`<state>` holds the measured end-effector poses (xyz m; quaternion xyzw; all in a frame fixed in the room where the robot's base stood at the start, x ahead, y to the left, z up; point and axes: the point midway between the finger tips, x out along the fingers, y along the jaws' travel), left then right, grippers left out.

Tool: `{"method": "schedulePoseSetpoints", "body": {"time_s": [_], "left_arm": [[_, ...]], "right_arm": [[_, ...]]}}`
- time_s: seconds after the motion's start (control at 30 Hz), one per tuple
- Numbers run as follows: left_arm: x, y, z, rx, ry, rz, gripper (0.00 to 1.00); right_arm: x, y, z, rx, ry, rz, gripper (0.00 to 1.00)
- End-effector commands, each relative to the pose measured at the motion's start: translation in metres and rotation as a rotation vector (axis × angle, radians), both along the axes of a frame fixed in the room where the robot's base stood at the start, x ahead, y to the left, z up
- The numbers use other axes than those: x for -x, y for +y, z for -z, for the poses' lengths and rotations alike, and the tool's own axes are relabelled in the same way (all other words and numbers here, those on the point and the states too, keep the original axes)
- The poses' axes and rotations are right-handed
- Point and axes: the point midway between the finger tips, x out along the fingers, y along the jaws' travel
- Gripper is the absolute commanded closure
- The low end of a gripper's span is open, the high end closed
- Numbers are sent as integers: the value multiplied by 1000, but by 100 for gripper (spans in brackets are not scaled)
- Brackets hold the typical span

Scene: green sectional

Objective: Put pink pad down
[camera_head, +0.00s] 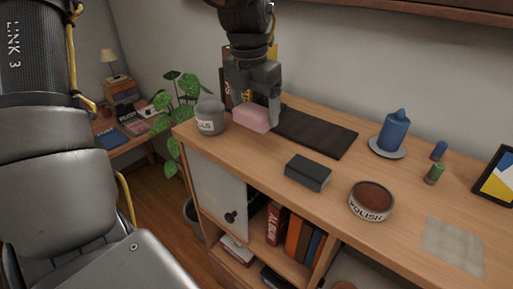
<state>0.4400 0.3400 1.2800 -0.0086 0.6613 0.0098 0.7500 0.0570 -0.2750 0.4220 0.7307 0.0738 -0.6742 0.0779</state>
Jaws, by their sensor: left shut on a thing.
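The pink pad (252,119) is a small rounded block above the left end of the wooden cabinet top. My left gripper (254,104) points down from the top of the head view and is shut on it. The pad is at or just above the wood, and I cannot tell whether it touches. A dark mat (317,132) lies just right of it, and a grey pot (210,119) stands just left. My right gripper is not in view.
A plant (187,85) stands left. Bare wood lies in front of the pad.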

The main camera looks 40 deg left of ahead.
Motion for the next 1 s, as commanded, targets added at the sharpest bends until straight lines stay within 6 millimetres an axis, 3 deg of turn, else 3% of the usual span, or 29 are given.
{"method": "schedulePoseSetpoints", "body": {"time_s": [0.23, 0.5, 0.73, 0.97, 1.0], "left_arm": [[0, -1, 41, 2, 6, 3, 37], [-1, -2, 55, 0, 3, 5, 37], [-1, -2, 85, 1, 4, 4, 37], [-1, -1, 90, 0, 2, 3, 37], [-1, -1, 90, 0, 3, 3, 18]], "right_arm": [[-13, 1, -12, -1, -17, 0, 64], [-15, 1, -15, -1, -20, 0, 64], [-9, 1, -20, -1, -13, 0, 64], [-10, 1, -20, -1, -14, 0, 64], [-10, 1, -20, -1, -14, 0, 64]]}}
